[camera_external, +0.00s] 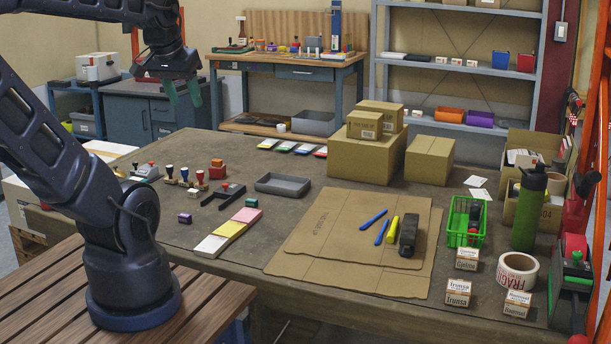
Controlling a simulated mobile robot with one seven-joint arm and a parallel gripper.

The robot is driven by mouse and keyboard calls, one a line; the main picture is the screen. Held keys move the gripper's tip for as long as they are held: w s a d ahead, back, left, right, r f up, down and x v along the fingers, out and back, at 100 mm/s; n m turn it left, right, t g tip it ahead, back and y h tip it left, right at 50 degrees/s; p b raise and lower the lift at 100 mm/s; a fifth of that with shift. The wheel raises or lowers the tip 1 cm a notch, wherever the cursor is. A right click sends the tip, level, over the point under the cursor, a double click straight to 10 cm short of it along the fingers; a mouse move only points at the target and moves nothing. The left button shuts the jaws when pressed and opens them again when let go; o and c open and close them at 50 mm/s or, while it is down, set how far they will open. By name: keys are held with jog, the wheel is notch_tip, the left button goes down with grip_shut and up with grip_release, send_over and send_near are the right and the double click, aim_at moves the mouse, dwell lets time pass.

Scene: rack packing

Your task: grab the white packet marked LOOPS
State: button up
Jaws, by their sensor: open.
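I cannot make out the word LOOPS on anything in this view. Small brown-and-white boxes with dark lettering stand at the table's front right: one (467,259) behind, one (458,293) at the front and one (517,304) to the right. Their lettering is too small to read surely, and none clearly says LOOPS. My gripper (182,93) hangs at the upper left, above the table's far left edge. Its two teal fingers are apart with nothing between them. It is far from the small boxes.
Flattened cardboard (330,222) carries blue and yellow markers and a black tool (409,234). A green basket (465,222), a green bottle (528,208) and a tape roll (517,274) crowd the right. Cartons (365,158) stand behind. A grey tray (283,185) lies mid-table.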

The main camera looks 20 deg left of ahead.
jog(key=w+a+m+g, duration=0.1)
jog(key=w+a+m, duration=0.1)
jog(key=w, duration=0.4)
jog(key=w+a+m+g, duration=0.1)
jog(key=w+a+m, duration=0.15)
jog(key=w, duration=0.45)
jog(key=m+g+h, duration=0.2)
jog(key=m+h, duration=0.3)
jog(key=m, duration=0.8)
send_over(193, 190)
jog(key=a, duration=0.4)
notch_tip(193, 190, down, 31)
jog(key=shift+y, duration=0.3)
jog(key=shift+s+x, duration=0.15)
jog(key=shift+x, duration=2.5)
jog(key=shift+s+x, duration=0.1)
jog(key=shift+x, duration=2.55)
jog(key=shift+a+f, duration=0.1)
jog(key=shift+a, duration=0.1)
grip_shut()
